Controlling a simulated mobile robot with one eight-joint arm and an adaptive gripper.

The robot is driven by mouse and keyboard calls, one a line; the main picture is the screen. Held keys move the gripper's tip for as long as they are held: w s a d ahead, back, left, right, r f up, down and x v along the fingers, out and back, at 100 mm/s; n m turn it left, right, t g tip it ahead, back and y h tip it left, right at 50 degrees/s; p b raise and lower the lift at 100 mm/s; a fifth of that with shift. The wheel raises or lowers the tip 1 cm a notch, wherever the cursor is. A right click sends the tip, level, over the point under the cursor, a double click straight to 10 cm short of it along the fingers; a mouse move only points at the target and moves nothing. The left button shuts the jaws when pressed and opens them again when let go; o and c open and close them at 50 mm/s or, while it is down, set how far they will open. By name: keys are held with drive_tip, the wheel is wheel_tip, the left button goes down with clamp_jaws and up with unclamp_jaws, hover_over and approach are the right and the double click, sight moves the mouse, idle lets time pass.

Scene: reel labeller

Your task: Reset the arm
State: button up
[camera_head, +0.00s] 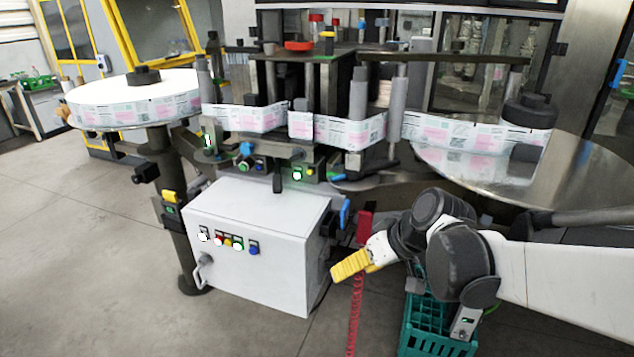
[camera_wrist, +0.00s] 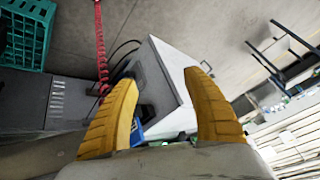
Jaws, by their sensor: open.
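My gripper (camera_head: 350,266) has yellow fingers and hangs at the right of the white control cabinet (camera_head: 254,262), pointing left in the head view. In the wrist view, the two yellow fingers of my gripper (camera_wrist: 165,90) are spread apart with nothing between them. The white cabinet (camera_wrist: 160,82) shows behind the gap between the fingers. The cabinet front carries several coloured buttons and a handle. My arm comes in from the right edge of the head view.
The reel labeller has a full label reel (camera_head: 132,100) at left and a metal disc (camera_head: 500,180) at right, with label web between. A green crate (camera_head: 410,330) stands below my arm and shows in the wrist view (camera_wrist: 24,36). A red coiled cable (camera_head: 355,315) hangs nearby. Floor at front left is clear.

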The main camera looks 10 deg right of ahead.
drive_tip(key=s+d+r+m+t+h, duration=0.1)
drive_tip(key=s+d+m+h, duration=0.1)
drive_tip(key=s, duration=0.5)
drive_tip(key=s+d+r+m+t+h, duration=0.1)
drive_tip(key=s+d+r+m+h, duration=0.1)
drive_tip(key=s, duration=0.5)
drive_tip(key=shift+s+d+r+h, duration=0.25)
drive_tip(key=shift+d+h, duration=0.15)
drive_tip(key=shift+d, duration=0.45)
